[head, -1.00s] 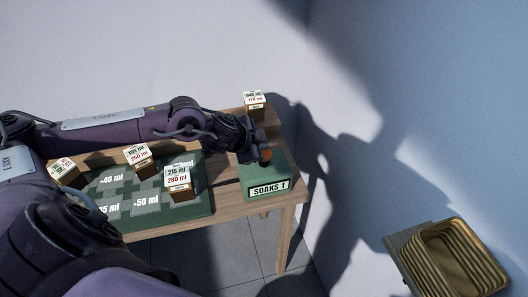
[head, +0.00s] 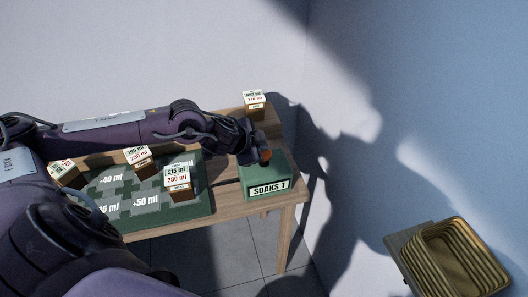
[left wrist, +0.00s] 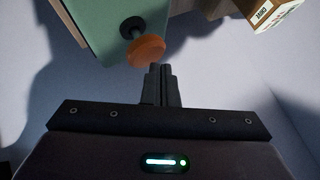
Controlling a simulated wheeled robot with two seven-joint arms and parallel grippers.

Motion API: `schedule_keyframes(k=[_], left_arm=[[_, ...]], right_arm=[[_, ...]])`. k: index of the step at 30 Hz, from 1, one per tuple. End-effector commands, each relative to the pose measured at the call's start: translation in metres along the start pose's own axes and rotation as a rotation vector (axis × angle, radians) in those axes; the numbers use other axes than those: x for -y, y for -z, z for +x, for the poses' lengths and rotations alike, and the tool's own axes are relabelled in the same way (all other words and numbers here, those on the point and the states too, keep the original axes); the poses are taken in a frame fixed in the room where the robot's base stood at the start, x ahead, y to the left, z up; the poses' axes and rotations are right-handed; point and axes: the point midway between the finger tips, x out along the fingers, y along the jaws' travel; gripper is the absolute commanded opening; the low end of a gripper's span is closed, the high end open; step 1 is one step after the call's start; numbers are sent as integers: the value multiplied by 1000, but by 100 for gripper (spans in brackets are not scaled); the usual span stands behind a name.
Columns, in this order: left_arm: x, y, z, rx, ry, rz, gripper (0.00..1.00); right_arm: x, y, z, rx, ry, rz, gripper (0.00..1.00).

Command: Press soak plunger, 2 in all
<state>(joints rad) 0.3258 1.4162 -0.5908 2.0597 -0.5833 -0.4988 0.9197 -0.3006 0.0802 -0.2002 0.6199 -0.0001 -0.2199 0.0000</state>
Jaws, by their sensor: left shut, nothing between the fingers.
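The green soak box (head: 279,170) labelled "SOAKS 1" sits at the right end of the wooden table. Its plunger has an orange knob (head: 265,157), partly hidden by my left gripper in the head view. In the left wrist view the orange knob (left wrist: 147,51) stands out on a dark stem from the green box (left wrist: 100,22). My left gripper (left wrist: 162,70) is shut and empty, its fingertips right beside the knob's edge. I cannot tell whether they touch it. My right gripper is not in view.
A green mat (head: 145,222) with ml markings lies left of the box, with several labelled boxes, one (head: 179,184) near its right edge. Another labelled box (head: 254,104) stands at the table's back corner. A woven basket (head: 455,262) is at lower right.

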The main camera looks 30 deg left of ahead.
Motion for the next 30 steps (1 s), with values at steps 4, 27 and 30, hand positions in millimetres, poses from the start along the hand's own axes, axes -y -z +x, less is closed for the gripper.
schedule_keyframes(k=[4, 27, 30], left_arm=[[0, 0, 0, 0, 0, 0, 0], [-4, -4, 6, 1, -1, 1, 0], [-5, -5, 6, 1, -1, 1, 0]], right_arm=[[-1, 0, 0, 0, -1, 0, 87], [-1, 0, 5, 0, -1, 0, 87], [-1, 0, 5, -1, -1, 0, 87]])
